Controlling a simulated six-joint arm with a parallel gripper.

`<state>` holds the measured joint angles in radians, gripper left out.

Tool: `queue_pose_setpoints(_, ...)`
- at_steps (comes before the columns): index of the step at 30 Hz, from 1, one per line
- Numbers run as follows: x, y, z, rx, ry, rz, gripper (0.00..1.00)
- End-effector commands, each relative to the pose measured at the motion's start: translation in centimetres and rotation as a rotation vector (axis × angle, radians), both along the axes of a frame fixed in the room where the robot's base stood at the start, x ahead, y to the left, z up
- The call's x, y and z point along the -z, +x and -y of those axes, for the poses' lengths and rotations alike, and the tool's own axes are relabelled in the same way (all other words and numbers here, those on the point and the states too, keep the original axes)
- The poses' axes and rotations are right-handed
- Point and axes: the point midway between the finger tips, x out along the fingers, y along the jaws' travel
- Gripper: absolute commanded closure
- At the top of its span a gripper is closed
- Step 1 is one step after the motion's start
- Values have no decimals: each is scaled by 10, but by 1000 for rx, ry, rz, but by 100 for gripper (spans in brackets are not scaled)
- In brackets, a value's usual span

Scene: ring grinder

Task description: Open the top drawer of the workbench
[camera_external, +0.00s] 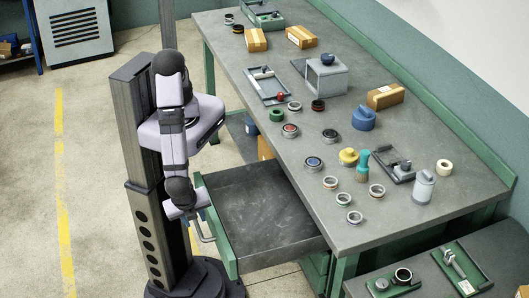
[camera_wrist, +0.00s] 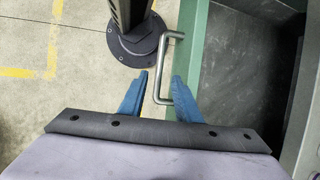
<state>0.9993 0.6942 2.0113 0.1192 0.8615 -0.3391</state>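The top drawer (camera_external: 262,205) of the workbench is pulled well out, and its grey inside looks empty. In the wrist view its green front (camera_wrist: 193,62) and dark inside (camera_wrist: 240,90) fill the right side. A bent metal handle (camera_wrist: 161,60) stands out from the drawer front; it also shows in the external view (camera_external: 207,237). My gripper (camera_external: 198,214) is at the handle. In the wrist view its blue fingers (camera_wrist: 161,76) are apart, with the handle bar between them and visible gaps on the sides.
The workbench top (camera_external: 290,180) carries several rings, a grey box-shaped fixture (camera_external: 327,78), cardboard boxes and a blue part (camera_external: 363,118). A smaller table (camera_external: 425,285) with green trays stands at the lower right. The floor (camera_external: 90,180) to the left is clear.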

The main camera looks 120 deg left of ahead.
Motion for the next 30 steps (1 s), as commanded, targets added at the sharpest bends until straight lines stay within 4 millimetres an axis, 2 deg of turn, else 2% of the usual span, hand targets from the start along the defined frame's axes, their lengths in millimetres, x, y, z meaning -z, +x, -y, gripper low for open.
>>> queue_pose_setpoints(6,-18,3,9,0,-1,1,70)
queue_pose_setpoints(10,-21,3,9,0,0,0,70)
queue_pose_setpoints(23,-21,3,9,3,0,-2,70)
queue_pose_setpoints(30,-13,3,15,121,-61,-41,70)
